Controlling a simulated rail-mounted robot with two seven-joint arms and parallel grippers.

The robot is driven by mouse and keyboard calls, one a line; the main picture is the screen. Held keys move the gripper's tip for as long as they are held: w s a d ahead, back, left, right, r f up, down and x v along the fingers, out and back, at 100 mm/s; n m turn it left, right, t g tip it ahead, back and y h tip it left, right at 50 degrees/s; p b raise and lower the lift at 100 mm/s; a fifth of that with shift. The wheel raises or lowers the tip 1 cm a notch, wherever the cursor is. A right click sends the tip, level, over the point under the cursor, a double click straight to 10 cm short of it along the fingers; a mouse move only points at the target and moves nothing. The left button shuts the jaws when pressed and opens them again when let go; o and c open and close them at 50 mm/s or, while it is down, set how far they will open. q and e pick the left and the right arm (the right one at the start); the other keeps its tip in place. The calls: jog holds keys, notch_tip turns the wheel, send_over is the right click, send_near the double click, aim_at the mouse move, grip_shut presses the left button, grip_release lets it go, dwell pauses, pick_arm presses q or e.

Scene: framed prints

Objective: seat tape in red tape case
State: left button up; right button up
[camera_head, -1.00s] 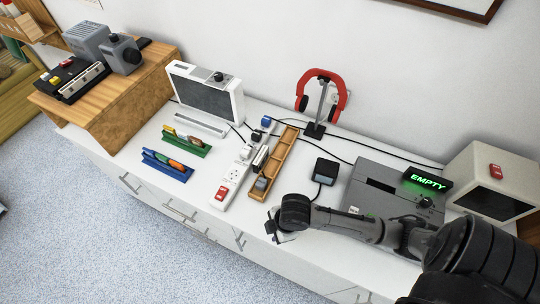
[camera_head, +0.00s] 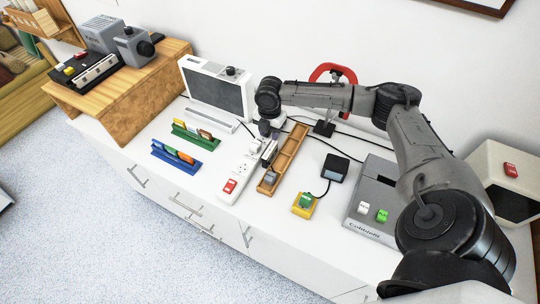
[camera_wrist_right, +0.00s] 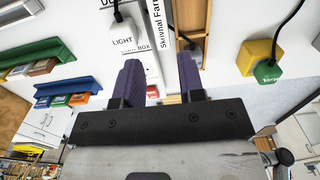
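My right gripper (camera_head: 268,128) is above the white power strip (camera_head: 232,197), near the plugs and the upper end of the wooden tray (camera_head: 292,148). In the right wrist view its two purple fingers (camera_wrist_right: 160,82) stand apart with nothing held between them. A dark block with a white printed label (camera_wrist_right: 162,30) stands just beyond them, at the tray's edge. Tape-like pieces sit in a green rack (camera_head: 205,143) and a blue rack (camera_head: 170,163). I cannot make out a red tape case for certain. My left gripper is not in view.
A yellow holder with a green piece (camera_head: 304,203) and a black pad (camera_head: 335,167) lie right of the tray. A grey console (camera_head: 368,190) stands beyond, partly behind my arm. The red headphones (camera_head: 330,72) are partly hidden. The cabinet's front edge is clear.

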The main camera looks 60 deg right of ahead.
send_over(270, 149)
jog(key=shift+a+f+b, duration=0.2)
jog(key=shift+f+b, duration=0.15)
jog(key=shift+f, duration=2.05)
jog(key=shift+f, duration=0.5)
notch_tip(270, 149, down, 4)
jog(key=shift+d+f+b, duration=0.1)
jog(key=shift+d+b, duration=0.05)
jog(key=shift+b, duration=0.65)
jog(key=shift+c, duration=0.2)
jog(key=c, duration=0.6)
grip_shut()
jog(key=shift+r, duration=0.2)
